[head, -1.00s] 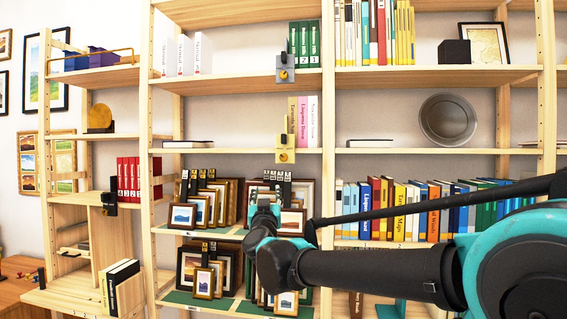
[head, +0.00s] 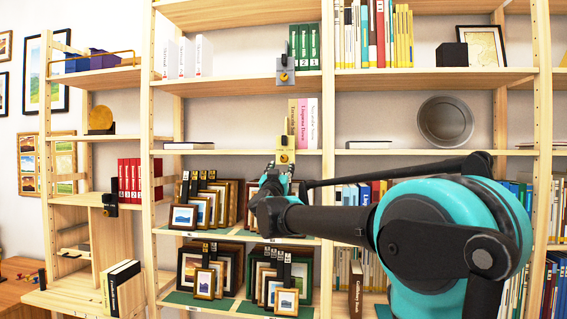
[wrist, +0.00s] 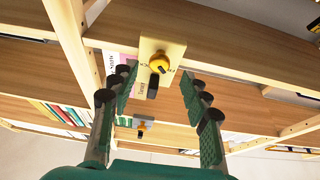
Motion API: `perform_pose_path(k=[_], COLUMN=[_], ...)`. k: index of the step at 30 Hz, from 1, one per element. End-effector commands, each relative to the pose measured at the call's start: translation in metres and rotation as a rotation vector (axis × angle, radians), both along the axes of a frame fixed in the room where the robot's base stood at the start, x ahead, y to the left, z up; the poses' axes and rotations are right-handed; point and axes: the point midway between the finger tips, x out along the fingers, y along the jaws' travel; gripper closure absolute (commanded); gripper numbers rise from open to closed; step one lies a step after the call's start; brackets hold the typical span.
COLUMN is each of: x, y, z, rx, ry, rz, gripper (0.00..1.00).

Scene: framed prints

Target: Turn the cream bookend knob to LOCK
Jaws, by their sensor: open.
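The cream bookend (head: 285,142) stands on the middle shelf in the head view, beside pink and yellow books. In the wrist view its cream plate (wrist: 151,46) carries a round yellow-orange knob (wrist: 159,62) with a dark pointer. Small dark lettering flanks the knob, too small to read fully. My gripper (head: 279,168) is just below the bookend in the head view. In the wrist view the fingers of my gripper (wrist: 158,88) are spread apart and empty, with the knob ahead between them and apart from both. The exact knob setting is unclear.
A grey bookend (head: 285,70) with a similar knob is on the shelf above; a black one (head: 109,203) stands lower left. Framed prints (head: 205,205) crowd the shelf below. The shelf edge (head: 230,152) runs just under the cream bookend. Space left of it is mostly clear.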

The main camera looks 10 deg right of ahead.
Motion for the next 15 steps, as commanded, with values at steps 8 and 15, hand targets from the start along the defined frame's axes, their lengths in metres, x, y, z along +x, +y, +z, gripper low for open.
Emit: perform_pose_path(k=[8, 15], x=[0.037, 0.047], y=[-0.012, -0.015], z=[0.016, 0.02], rx=[-0.001, 0.0], ry=[0.0, 0.0], rz=[-0.001, 0.0], gripper=[0.53, 0.53])
